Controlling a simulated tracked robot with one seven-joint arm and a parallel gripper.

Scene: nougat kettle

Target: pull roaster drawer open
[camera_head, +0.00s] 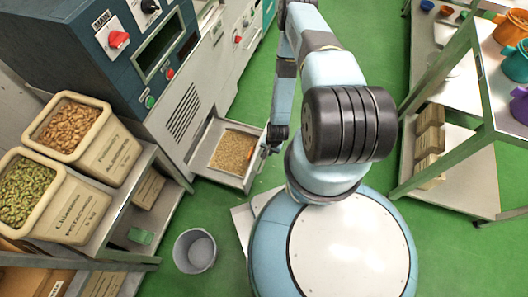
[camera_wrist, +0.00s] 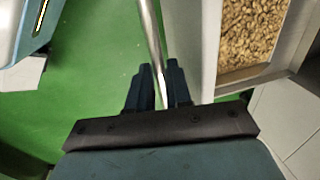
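The roaster drawer (camera_head: 224,178) stands out from the light grey front of the roaster (camera_head: 172,115), with tan chopped nuts (camera_head: 233,152) in it. In the wrist view the drawer's pale front wall (camera_wrist: 211,45) and the nuts (camera_wrist: 252,38) show at the right. A round metal bar handle (camera_wrist: 150,35) runs along that front, a little apart from it. My gripper (camera_wrist: 158,72) has its two dark fingers on either side of the bar, close against it. In the head view my gripper (camera_head: 268,146) is at the drawer's front, partly hidden by my arm.
A grey bucket (camera_head: 194,251) stands on the green floor in front of the roaster. A shelf at left holds nut bins (camera_head: 85,140). A metal rack (camera_head: 440,110) stands at right. Green floor (camera_head: 250,85) is clear beyond the drawer.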

